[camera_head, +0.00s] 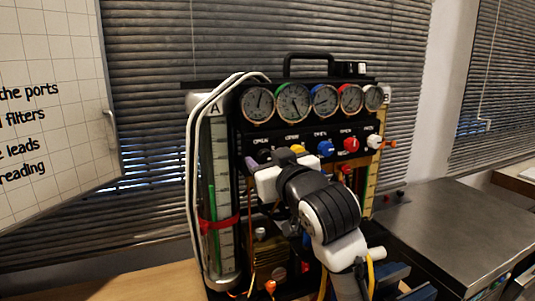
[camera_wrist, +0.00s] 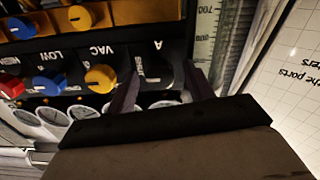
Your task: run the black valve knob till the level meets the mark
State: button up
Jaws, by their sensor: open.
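The black valve knob (camera_wrist: 154,73) shows dark against the black panel in the upside-down wrist view, under the letter A. My gripper (camera_wrist: 163,70) is open, with one finger on each side of the knob; I cannot tell whether they touch it. In the head view my gripper and wrist cover most of this knob. The sight tube marked A (camera_head: 221,170) stands at the rig's left, with a green column (camera_head: 212,203) inside and a red band (camera_head: 219,224) around it. The green seems to reach above the band, but the exact level is too small to read.
A yellow knob (camera_wrist: 100,78), blue knob (camera_wrist: 49,83) and red knob (camera_wrist: 11,86) sit in the same row. Several round gauges (camera_head: 294,103) line the panel above. White hoses (camera_head: 192,150) run by tube A. A metal bench (camera_head: 455,225) stands right.

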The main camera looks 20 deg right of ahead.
jog(key=shift+w, duration=0.35)
jog(key=c, duration=1)
jog(key=shift+o, duration=0.2)
